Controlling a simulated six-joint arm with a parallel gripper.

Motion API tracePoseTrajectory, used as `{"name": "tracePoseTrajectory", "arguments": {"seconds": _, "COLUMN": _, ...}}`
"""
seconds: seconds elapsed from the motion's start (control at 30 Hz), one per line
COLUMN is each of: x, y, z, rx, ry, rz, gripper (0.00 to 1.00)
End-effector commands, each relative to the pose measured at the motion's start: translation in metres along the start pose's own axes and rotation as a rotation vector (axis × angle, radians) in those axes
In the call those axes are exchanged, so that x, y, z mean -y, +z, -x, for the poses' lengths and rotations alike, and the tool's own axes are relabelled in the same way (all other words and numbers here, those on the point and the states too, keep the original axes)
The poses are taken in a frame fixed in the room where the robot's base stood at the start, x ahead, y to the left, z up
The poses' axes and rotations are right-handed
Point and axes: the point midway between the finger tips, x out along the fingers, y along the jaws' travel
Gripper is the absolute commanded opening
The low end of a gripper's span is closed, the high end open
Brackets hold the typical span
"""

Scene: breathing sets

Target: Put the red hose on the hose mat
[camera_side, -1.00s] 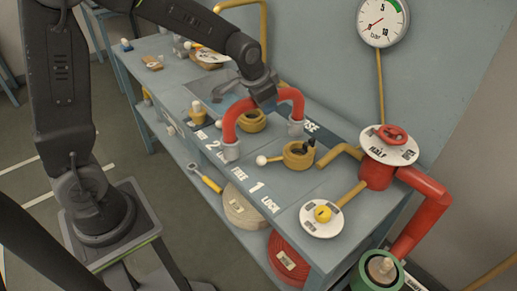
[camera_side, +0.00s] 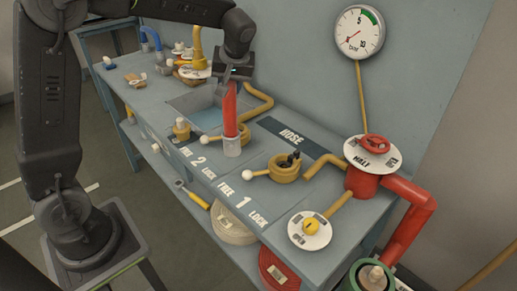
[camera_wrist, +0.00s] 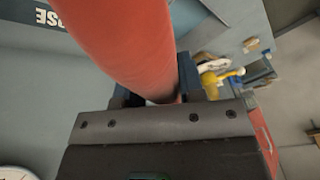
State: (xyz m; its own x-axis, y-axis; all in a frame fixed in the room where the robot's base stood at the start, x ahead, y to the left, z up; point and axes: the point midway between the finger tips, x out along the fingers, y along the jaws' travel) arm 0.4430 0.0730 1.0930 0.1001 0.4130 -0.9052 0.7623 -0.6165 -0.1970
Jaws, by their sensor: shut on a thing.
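The red hose (camera_side: 230,108) hangs from my gripper (camera_side: 234,76), which is shut on its upper part. In the side view the hose shows nearly edge-on, with one grey end cuff (camera_side: 231,147) pointing down; the other end is hidden. It appears in front of the bench near the number 2 fitting; its exact height is unclear. The dark hose mat (camera_side: 285,132), lettered HOSE, lies on the bench to the right of the hose. In the wrist view the red hose (camera_wrist: 120,40) runs up from the jaws, and the mat (camera_wrist: 40,14) shows at top left.
A brass fitting with a white-knobbed lever (camera_side: 283,168) stands in front of the mat. A yellow pipe (camera_side: 325,163) and red valve pipe (camera_side: 362,184) stand to its right.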

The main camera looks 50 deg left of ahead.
Motion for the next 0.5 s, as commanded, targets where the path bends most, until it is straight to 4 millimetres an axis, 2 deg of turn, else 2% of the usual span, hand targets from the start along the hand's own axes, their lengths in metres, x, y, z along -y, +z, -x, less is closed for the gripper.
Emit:
{"name": "tracePoseTrajectory", "arguments": {"seconds": 0.03, "x": 0.006, "y": -0.009, "z": 0.005, "rx": 0.016, "ry": -0.035, "rz": 0.096, "gripper": 0.0}}
{"name": "tracePoseTrajectory", "arguments": {"seconds": 0.2, "x": 0.027, "y": -0.025, "z": 0.018, "rx": 0.08, "ry": -0.154, "rz": 0.382, "gripper": 0.0}}
{"name": "tracePoseTrajectory", "arguments": {"seconds": 0.33, "x": 0.038, "y": -0.031, "z": 0.026, "rx": 0.112, "ry": -0.214, "rz": 0.526, "gripper": 0.0}}
{"name": "tracePoseTrajectory", "arguments": {"seconds": 0.5, "x": 0.044, "y": -0.035, "z": 0.031, "rx": 0.131, "ry": -0.25, "rz": 0.613, "gripper": 0.0}}
